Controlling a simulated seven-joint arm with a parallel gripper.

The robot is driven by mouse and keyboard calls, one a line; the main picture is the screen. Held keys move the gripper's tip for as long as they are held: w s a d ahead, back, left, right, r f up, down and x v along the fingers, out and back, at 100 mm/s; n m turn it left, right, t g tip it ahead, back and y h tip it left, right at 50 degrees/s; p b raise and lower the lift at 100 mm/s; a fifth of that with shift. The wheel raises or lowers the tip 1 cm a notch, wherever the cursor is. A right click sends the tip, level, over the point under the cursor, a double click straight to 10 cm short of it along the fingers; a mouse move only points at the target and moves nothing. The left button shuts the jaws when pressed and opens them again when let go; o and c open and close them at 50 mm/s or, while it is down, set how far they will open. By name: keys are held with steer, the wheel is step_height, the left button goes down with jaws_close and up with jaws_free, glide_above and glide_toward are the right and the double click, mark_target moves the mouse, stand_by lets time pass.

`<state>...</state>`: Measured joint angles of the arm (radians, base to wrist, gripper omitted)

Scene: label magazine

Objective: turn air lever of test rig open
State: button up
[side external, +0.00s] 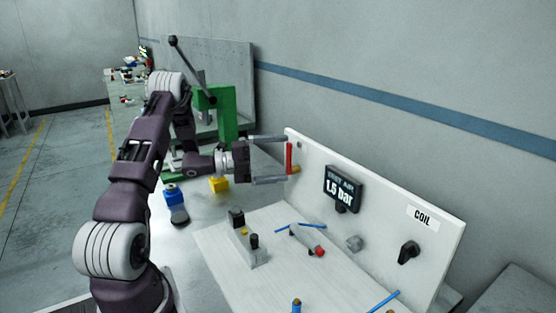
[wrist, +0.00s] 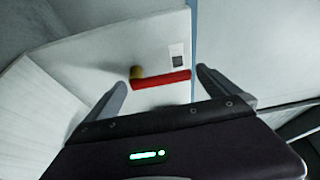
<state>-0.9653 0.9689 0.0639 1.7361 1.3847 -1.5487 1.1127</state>
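The air lever (side external: 289,158) is a red bar at the far left end of the test rig's white panel (side external: 388,190). In the side view the bar looks upright, with a brass-coloured fitting (side external: 294,170) at its lower end. In the wrist view the red lever (wrist: 162,80) runs across between my fingers, with its brass pivot (wrist: 137,73) at the left. My gripper (side external: 286,159) is open, its fingers spread above and below the lever. The wrist view shows the gripper (wrist: 160,84) with gaps to the lever at both fingers. A display (side external: 342,188) reads 1.5 bar.
A green press (side external: 222,115) stands behind my arm. Blue (side external: 173,194) and yellow (side external: 219,184) items lie nearby.

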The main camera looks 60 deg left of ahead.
steer(key=v, duration=0.7)
steer(key=shift+s, duration=0.1)
steer(key=w+d+r+n+g+y, duration=0.1)
steer(key=w+d+r+n+y, duration=0.3)
steer(key=r, duration=0.4)
steer(key=w+d+r+n+g+y, duration=0.1)
steer(key=d+r+n+g+y, duration=0.2)
steer(key=r+y, duration=0.4)
steer(key=s+d+f+n+g+h, duration=0.2)
steer(key=s+d+n, duration=0.5)
steer(key=s+d, duration=0.4)
steer(key=s+d+f+n+g+h, duration=0.2)
steer(key=s+d+n+g, duration=0.3)
steer(key=s+d+n, duration=0.3)
steer(key=s+d+f, duration=0.1)
steer(key=s+d, duration=0.3)
steer(key=s, duration=0.3)
steer(key=shift+s, duration=0.3)
